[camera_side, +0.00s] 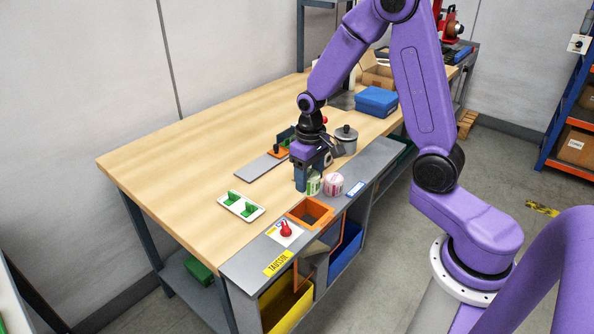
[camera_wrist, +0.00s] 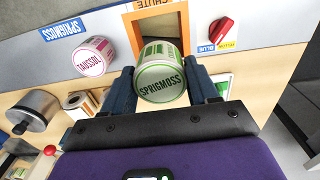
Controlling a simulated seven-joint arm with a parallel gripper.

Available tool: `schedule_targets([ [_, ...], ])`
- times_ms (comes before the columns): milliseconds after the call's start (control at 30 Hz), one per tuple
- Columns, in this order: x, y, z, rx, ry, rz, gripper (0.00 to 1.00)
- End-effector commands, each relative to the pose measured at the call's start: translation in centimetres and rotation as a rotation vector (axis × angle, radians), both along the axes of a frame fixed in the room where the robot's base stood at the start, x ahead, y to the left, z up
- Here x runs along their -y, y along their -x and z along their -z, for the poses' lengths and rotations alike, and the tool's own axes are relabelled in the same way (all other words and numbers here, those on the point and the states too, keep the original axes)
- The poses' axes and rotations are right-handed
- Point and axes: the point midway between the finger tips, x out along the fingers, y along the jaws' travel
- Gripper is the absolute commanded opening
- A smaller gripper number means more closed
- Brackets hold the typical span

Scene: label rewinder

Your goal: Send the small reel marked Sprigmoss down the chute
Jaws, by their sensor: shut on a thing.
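My gripper (camera_wrist: 163,92) is shut on a small white reel with green print, marked SPRIGMOSS (camera_wrist: 161,84). In the side view my gripper (camera_side: 309,184) points down, with the green-and-white reel (camera_side: 314,185) low between its fingers near the table's front edge. The orange-framed chute opening (camera_wrist: 131,29) lies just beyond the reel in the wrist view, partly hidden by it. A red selector lever (camera_wrist: 221,30) sits beside the chute, with yellow and BLUE labels; its setting is unclear.
A pink-marked TAUSSOL reel (camera_wrist: 94,55) stands close by. A blue SPRIGMOSS label (camera_side: 355,189) is on the front ledge; a yellow TAUSSOL label (camera_side: 278,263) is above the yellow bin (camera_side: 287,304). A blue bin (camera_side: 346,250) stands beside it. A metal pot (camera_side: 346,140) is behind.

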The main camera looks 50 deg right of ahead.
Motion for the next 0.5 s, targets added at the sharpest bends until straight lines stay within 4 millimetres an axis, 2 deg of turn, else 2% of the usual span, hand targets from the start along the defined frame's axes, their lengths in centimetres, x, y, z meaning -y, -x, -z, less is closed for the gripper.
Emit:
schedule_targets([
  [167,0.0,0.3,0.6,-0.001,0.000,0.000,0.44],
  [500,0.0,0.3,3.3,-0.003,0.000,0.000,0.44],
])
